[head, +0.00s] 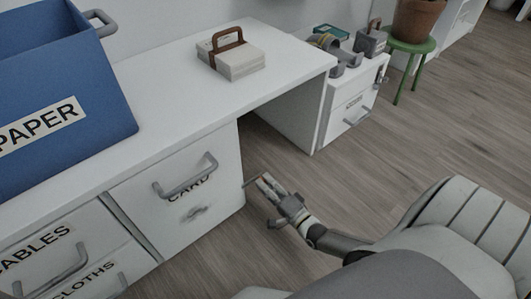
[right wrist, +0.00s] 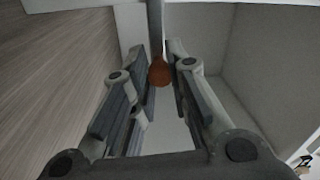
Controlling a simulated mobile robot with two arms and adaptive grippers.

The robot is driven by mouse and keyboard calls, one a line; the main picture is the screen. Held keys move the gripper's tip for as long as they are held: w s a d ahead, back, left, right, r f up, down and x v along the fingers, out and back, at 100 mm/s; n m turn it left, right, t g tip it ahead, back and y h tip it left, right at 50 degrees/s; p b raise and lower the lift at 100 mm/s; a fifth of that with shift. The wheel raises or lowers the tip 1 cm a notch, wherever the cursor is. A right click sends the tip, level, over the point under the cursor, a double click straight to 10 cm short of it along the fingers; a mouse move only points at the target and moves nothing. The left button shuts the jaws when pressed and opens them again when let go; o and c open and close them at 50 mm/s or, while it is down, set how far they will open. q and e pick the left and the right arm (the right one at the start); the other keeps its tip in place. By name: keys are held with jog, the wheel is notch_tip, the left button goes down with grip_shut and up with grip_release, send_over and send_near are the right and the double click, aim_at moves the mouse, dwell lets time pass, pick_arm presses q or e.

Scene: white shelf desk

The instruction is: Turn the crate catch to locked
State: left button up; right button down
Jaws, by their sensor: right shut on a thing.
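A small grey catch-like piece (head: 197,213) is on the front of the CARD drawer (head: 226,165), below its grey bar handle (head: 186,183). I cannot tell which way it is turned. My right gripper (head: 262,183) is to the right of that drawer front, apart from the catch. In the right wrist view, my right gripper (right wrist: 160,62) is shut on a thin grey rod (right wrist: 155,28) with a rounded brown end (right wrist: 159,73). The rod's far end is cut off by the picture edge. My left gripper is out of view.
A blue PAPER crate (head: 109,95) stands on the white desk (head: 160,118) at left. A stack of white paper with a brown-handled piece (head: 232,65) lies farther back. A white cabinet (head: 350,118) and a green stool (head: 412,46) stand beyond. Open wooden floor (head: 430,130) is right.

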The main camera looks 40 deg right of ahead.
jog(key=shift+f+m, duration=0.15)
jog(key=shift+m, duration=0.15)
jog(key=c, duration=1.3)
grip_release()
jog(key=s, duration=0.8)
jog(key=s+d, duration=0.1)
jog(key=s, duration=0.3)
jog(key=shift+f, duration=0.4)
